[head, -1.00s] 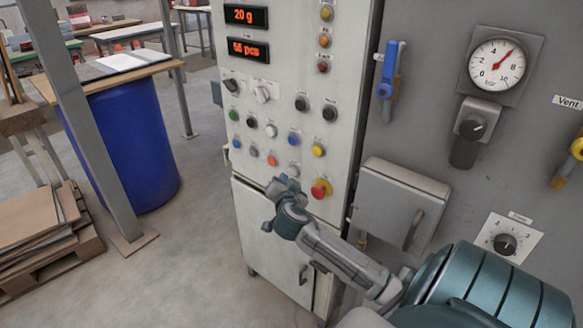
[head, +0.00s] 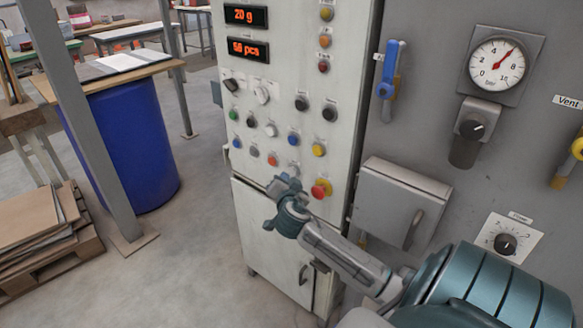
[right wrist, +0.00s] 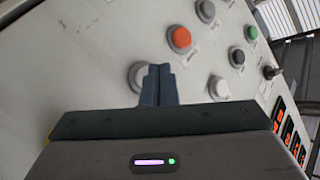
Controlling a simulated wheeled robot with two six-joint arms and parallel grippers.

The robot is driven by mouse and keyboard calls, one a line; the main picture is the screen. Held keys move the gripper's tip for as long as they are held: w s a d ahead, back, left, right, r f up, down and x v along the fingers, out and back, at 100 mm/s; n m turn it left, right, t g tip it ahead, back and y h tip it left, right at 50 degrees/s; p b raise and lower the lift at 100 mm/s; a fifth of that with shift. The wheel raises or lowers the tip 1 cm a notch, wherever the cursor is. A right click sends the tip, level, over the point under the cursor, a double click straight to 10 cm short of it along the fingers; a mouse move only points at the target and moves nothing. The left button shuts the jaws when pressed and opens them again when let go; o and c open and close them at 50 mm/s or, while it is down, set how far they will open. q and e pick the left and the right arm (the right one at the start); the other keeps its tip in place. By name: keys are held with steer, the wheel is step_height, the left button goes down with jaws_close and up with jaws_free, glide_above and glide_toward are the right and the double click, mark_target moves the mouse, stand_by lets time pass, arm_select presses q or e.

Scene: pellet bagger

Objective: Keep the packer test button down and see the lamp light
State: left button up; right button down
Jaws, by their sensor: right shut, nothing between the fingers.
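The control panel (head: 290,130) carries several push buttons with labels too small to read, so I cannot tell by label which is the test button. My right gripper (head: 284,182) is shut and empty, low on the panel, by a pale button (head: 293,168). In the right wrist view the closed fingertips (right wrist: 160,70) overlap the edge of this pale button (right wrist: 138,76). I cannot tell whether they touch or press it. A yellow lamp (head: 326,13), an orange lamp (head: 325,40) and a red lamp (head: 323,66) sit above; none looks clearly lit. My left gripper is out of view.
A red mushroom knob on yellow (head: 321,189) is just right of my gripper. An orange button (head: 272,159) is to its upper left. A grey box with a handle (head: 400,205) juts out on the right. A blue drum (head: 130,145) and open floor are left.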

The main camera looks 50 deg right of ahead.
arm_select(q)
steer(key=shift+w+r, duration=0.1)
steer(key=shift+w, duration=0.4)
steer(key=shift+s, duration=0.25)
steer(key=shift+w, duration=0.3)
arm_select(e)
steer(key=shift+d, duration=0.5)
stand_by(0.4)
